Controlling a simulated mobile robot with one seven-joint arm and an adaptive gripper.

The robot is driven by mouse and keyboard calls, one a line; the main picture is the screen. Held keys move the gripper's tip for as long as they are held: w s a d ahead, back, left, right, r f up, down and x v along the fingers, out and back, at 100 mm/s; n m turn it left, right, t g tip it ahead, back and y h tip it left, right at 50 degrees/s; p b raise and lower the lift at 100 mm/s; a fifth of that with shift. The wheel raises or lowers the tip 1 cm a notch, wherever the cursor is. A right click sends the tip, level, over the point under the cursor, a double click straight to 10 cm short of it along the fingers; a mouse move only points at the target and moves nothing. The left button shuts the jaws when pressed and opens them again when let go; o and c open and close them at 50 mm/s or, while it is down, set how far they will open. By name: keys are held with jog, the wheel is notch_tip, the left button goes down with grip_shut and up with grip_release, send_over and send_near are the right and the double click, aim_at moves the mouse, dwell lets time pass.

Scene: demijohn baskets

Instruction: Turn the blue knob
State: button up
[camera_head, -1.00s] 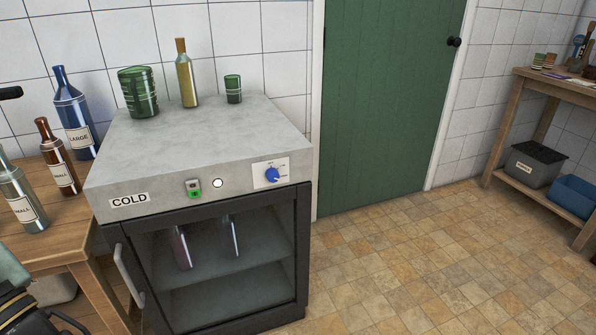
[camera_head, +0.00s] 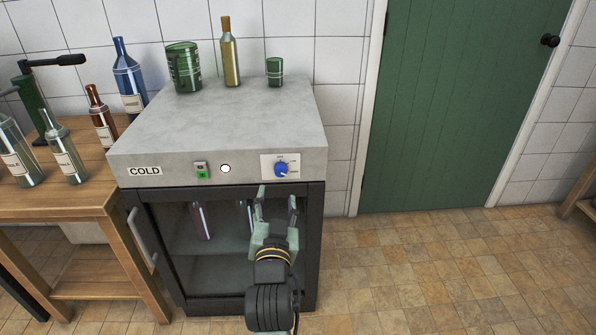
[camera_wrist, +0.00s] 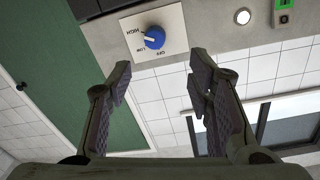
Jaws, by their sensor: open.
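The blue knob (camera_head: 281,169) sits on a white plate at the right end of the grey front panel of the cold cabinet (camera_head: 222,120). In the wrist view the blue knob (camera_wrist: 154,38) shows whole, with HIGH, LOW and OFF printed around it. My gripper (camera_head: 277,192) is in front of the cabinet, with its fingertips just below the knob in the head view. In the wrist view my gripper (camera_wrist: 158,72) has its fingers apart with nothing between them, and the knob lies beyond the tips. I see no contact with it.
A green switch (camera_head: 202,171) and a round white light (camera_head: 225,168) are on the same panel, left of the knob. A wooden table (camera_head: 60,205) with several bottles is at left.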

aim_at(280, 172)
jog(key=w, duration=0.7)
jog(key=w+d, duration=0.1)
jog(key=w, duration=0.2)
jog(key=shift+w+d+f+b, duration=0.1)
jog(key=shift+w+f+b, duration=0.05)
jog(key=shift+w+b, duration=0.25)
jog(key=shift+c, duration=0.3)
grip_shut()
